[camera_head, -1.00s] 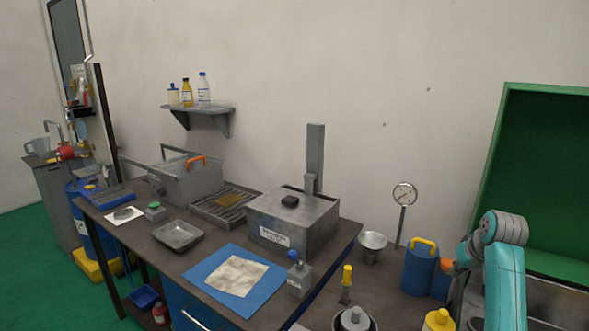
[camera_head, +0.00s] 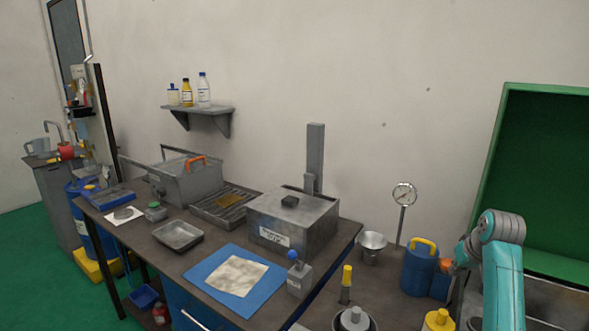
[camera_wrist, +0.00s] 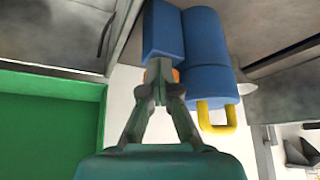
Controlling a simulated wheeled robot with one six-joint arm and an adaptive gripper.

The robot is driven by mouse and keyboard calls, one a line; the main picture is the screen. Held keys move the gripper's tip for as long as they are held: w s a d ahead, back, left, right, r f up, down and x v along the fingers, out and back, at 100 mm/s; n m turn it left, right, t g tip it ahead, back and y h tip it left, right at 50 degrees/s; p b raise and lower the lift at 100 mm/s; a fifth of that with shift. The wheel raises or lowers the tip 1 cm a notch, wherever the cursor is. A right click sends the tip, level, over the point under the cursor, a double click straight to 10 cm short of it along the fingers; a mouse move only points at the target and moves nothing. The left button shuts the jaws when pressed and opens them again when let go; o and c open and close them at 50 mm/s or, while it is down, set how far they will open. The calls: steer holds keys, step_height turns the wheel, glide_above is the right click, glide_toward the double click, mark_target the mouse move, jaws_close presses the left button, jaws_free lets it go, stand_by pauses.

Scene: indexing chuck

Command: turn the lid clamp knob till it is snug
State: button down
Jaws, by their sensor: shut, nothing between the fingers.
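No part is clearly marked as the lid clamp knob, so I cannot tell which one it is. A grey knob-topped round part (camera_head: 355,317) and a yellow knob-like part (camera_head: 440,317) stand at the bottom edge of the head view. My gripper (camera_wrist: 158,68) is shut and empty in the wrist view, its fingertips in front of blue containers. In the head view my arm stands at the right, and the fingertips cannot be made out.
A blue can with a yellow handle (camera_head: 419,268) stands beside my arm; its handle (camera_wrist: 217,116) shows in the wrist view. A dial gauge on a post (camera_head: 404,195) and a metal funnel-like cup (camera_head: 371,243) stand behind. A green-walled enclosure (camera_head: 545,180) is at right.

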steer(key=shift+a, duration=0.15)
steer(key=shift+s+r, duration=0.1)
steer(key=shift+s, duration=0.2)
steer(key=shift+r, duration=2.9)
